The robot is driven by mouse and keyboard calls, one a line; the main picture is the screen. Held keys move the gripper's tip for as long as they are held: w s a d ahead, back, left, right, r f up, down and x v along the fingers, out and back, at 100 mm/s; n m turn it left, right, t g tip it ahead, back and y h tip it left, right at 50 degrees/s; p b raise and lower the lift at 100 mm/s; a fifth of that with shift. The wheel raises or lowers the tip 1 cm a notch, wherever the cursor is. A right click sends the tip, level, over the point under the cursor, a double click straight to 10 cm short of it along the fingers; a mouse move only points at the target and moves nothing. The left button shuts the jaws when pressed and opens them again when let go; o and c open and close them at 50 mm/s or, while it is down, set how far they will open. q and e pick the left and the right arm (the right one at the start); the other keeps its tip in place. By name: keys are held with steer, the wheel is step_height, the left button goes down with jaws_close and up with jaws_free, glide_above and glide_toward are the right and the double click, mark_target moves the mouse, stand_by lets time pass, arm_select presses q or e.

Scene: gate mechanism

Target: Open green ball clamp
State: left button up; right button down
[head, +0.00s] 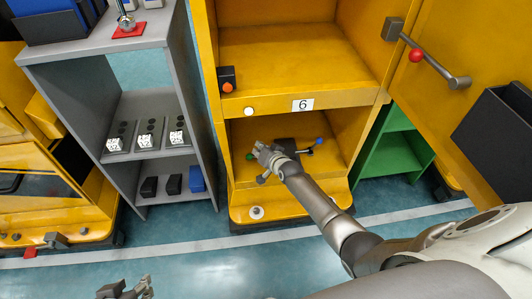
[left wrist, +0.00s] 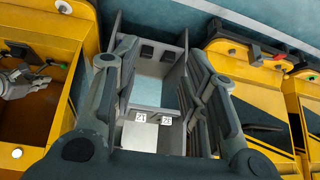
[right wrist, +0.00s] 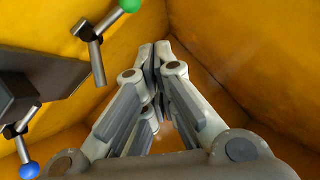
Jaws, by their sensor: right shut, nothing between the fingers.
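The green ball (head: 249,156) is the end of a clamp lever in the lower compartment of the yellow cabinet. In the right wrist view the green ball (right wrist: 130,5) is cut by the top edge, on a metal lever (right wrist: 95,52) from a dark block (right wrist: 45,75). A blue ball (head: 319,141) ends the lever on the block's other side. My right gripper (head: 262,150) is inside the compartment beside the green ball. Its fingers (right wrist: 160,48) are shut and empty, apart from the ball and lever. My left gripper (left wrist: 165,50) is open and empty, low in front of the grey shelf.
Yellow compartment walls (right wrist: 240,50) surround my right gripper closely. The open yellow door (head: 450,110) with a red-balled handle (head: 416,55) stands at right. A grey shelf (head: 95,45) stands at left, a green shelf (head: 400,150) to the right. The floor in front is clear.

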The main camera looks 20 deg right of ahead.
arm_select(q)
steer(key=shift+s+a+f+g+y+p, duration=0.1)
steer(key=shift+s+a+f+g+p, duration=0.25)
steer(key=shift+s+g+p, duration=0.3)
steer(key=shift+s+a+f+g+y+p, duration=0.15)
steer(key=shift+s+f+g+p, duration=0.3)
steer(key=shift+s, duration=0.4)
steer(key=shift+s+a+f+g+y+p, duration=0.1)
steer(key=shift+s+a+f+g+p, duration=0.25)
steer(key=shift+s+p, duration=0.35)
arm_select(e)
steer(key=v, duration=0.7)
steer(key=shift+a+r, duration=0.2)
steer(key=shift+a, duration=0.15)
arm_select(q)
steer(key=shift+d, duration=0.1)
